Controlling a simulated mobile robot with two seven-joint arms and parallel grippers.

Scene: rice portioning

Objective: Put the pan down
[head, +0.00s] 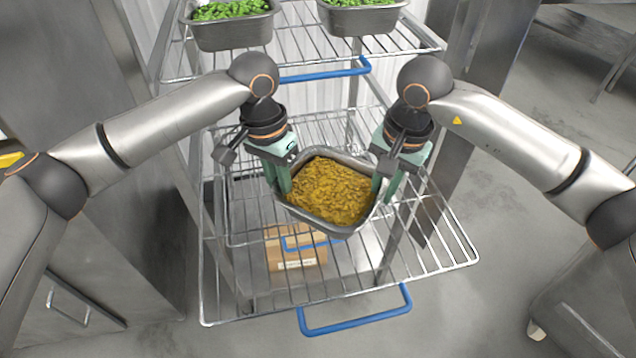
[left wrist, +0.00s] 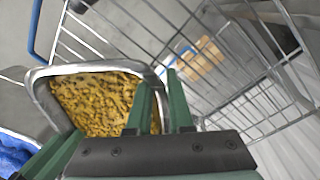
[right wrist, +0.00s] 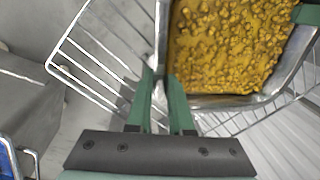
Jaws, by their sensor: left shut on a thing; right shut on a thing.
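The pan (head: 345,229) is a steel tray full of yellow-brown food, held between my two grippers over a wire shelf (head: 420,262) of the rack. I cannot tell whether its base touches the wires. My left gripper (head: 283,188) is shut on the pan's left rim. The pan's rim also shows in the left wrist view (left wrist: 95,67). My right gripper (head: 381,188) is shut on the pan's right side, and the rim shows between its fingers in the right wrist view (right wrist: 160,45). The pan looks roughly level.
Two pans of green food (head: 235,31) (head: 362,18) stand on the upper shelf. A cardboard box (head: 297,250) sits below the wires. Blue handles (head: 355,316) edge the shelves. The front wires right of the pan are bare. Steel cabinets stand at the left.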

